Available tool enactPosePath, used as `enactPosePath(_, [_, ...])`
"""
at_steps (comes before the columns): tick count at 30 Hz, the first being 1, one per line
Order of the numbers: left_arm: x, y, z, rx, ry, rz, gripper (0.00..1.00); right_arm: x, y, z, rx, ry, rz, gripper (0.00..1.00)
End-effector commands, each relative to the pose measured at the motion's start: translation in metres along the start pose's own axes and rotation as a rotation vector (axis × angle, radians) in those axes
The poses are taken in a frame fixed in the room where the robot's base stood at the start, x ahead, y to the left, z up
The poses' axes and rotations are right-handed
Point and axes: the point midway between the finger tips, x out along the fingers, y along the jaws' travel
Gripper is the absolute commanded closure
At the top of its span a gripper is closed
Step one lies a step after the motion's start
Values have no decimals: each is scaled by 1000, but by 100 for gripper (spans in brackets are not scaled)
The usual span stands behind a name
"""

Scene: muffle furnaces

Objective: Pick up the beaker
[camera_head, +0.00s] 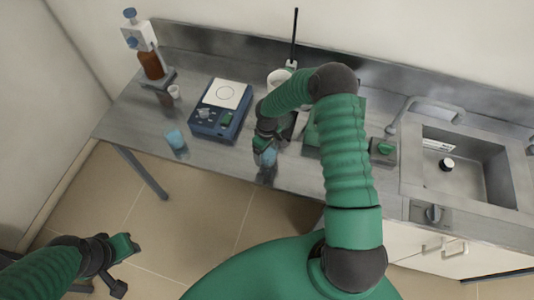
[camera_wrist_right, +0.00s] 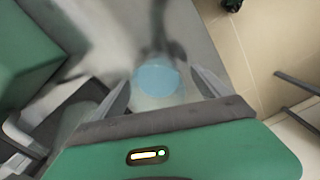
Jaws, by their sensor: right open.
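A clear beaker with pale blue liquid (camera_wrist_right: 157,82) stands between the two spread fingers of my right gripper (camera_wrist_right: 163,88) in the right wrist view. In the head view the same beaker (camera_head: 267,158) shows as a bluish patch at the front of the bench, partly hidden by my right gripper (camera_head: 264,146). The right gripper is open, with a finger on each side of the beaker; contact cannot be told. Another light blue cup (camera_head: 176,139) stands farther left on the bench. My left gripper (camera_head: 122,265) is open and empty, low at the left, away from the bench.
A blue balance or hotplate with a white top (camera_head: 222,107) sits left of my right gripper. A brown bottle with a dispenser (camera_head: 150,64) and a small cup (camera_head: 174,92) stand at the back left. A sink (camera_head: 460,168) is at the right. My right arm hides the bench middle.

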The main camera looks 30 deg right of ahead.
Motion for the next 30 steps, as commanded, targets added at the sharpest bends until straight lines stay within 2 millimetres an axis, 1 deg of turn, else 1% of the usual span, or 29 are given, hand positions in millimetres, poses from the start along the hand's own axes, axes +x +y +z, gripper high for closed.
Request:
enactPosePath(1, [-6,0,-1,0,0,0,64,6,0,1,0,-3,-2,14])
enactPosePath(4, [-7,0,-2,0,0,0,64,18,0,0,1,-1,0,14])
enactPosePath(10, [-6,0,-1,0,0,0,64,21,1,0,0,0,2,14])
enactPosePath(11, [-6,0,-1,0,0,0,64,21,0,0,0,0,2,15])
enactPosePath(27, [-6,0,-1,0,0,0,64,20,1,0,1,1,1,86])
enactPosePath(28, [-6,0,-1,0,0,0,64,20,1,0,1,1,1,89])
enactPosePath(30, [-6,0,-1,0,0,0,64,20,1,0,1,1,2,90])
